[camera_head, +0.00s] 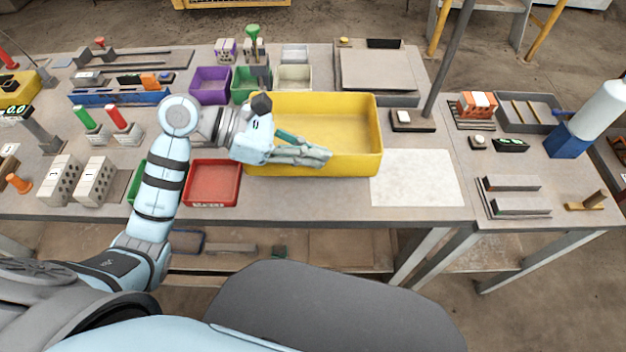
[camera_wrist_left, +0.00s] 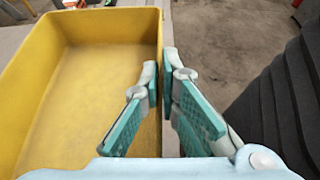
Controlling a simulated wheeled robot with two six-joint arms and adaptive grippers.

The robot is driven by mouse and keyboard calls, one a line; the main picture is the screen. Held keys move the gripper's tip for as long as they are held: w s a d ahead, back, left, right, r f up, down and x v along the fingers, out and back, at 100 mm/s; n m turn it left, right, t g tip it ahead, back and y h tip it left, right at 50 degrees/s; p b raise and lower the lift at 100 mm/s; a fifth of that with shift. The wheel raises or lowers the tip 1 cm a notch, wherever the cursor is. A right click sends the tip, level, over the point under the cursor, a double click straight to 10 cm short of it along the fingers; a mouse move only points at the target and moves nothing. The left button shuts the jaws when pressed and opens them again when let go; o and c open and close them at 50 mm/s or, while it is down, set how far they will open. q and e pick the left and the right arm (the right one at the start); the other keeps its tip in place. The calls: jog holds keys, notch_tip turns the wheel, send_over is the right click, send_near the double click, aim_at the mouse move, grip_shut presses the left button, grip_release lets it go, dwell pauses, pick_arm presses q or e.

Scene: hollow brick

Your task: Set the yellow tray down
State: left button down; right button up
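The yellow tray (camera_head: 363,150) is a deep, empty rectangular box at the middle of the workbench. It looks level; I cannot tell whether its underside touches the bench. My left gripper (camera_head: 325,155) reaches in from the left at the tray's front wall. In the left wrist view the tray (camera_wrist_left: 75,85) fills the left side. There the left gripper's (camera_wrist_left: 160,72) fingertips close on the wall, one finger inside the tray and one outside. My right gripper is not in view.
A white mat (camera_head: 415,180) lies right of the tray. A red bin (camera_head: 212,185) stands close on the left. Purple (camera_head: 210,85) and green (camera_head: 250,82) bins stand behind. Grey hollow bricks (camera_head: 62,180) stand at far left. A post (camera_head: 447,65) rises behind right.

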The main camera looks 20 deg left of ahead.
pick_arm(q)
jog(key=f, duration=1.1)
jog(key=shift+w+a+f+b, duration=0.1)
jog(key=shift+w+f+b, duration=0.1)
jog(key=shift+f+b, duration=0.15)
jog(key=shift+s, duration=0.2)
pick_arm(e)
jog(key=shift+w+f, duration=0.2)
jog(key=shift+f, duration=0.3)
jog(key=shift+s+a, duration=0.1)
pick_arm(q)
jog(key=shift+f, duration=0.15)
jog(key=c, duration=2.2)
grip_release()
jog(key=o, duration=0.4)
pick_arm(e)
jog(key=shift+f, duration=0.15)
